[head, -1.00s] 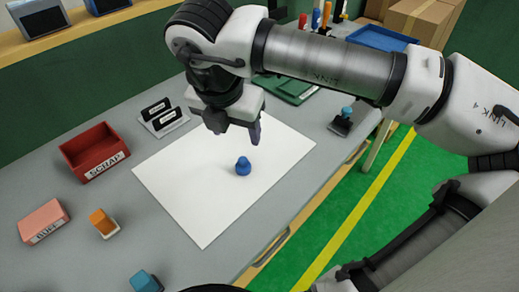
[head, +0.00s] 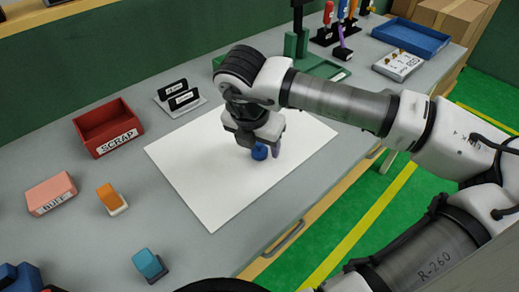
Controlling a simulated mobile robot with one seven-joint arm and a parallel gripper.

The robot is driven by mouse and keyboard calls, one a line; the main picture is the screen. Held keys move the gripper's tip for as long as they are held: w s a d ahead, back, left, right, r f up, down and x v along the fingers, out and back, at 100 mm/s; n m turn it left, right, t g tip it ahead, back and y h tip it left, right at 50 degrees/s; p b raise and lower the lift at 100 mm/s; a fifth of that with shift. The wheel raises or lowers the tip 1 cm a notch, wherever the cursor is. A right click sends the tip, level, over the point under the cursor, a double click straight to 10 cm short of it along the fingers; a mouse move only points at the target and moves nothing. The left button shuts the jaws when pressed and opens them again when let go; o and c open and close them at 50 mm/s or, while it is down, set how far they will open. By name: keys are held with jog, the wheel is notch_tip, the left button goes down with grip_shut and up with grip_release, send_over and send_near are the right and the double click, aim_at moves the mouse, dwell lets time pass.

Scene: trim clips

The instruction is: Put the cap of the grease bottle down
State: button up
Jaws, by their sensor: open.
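A small blue knob-shaped piece (head: 259,152), which looks like the cap, stands on a white sheet (head: 206,188) on the grey bench. My gripper (head: 264,150) is open and points down right at the blue piece. It covers the top of the piece. One finger shows just to its right; the other is hidden, so I cannot tell whether the fingers touch it. I cannot make out which thing is the grease bottle.
A red SCRAP bin (head: 107,128), a black label stand (head: 179,97), a pink BUFF block (head: 51,194), an orange block (head: 110,198) and a teal block (head: 149,264) stand to the left. A blue tray (head: 411,38) is at the back right. The sheet's left part is bare.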

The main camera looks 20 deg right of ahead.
aim_at(259, 144)
jog(key=shift+f, duration=0.15)
jog(key=c, duration=1.1)
notch_tip(259, 144, up, 18)
jog(key=p, duration=0.7)
jog(key=shift+p, duration=0.4)
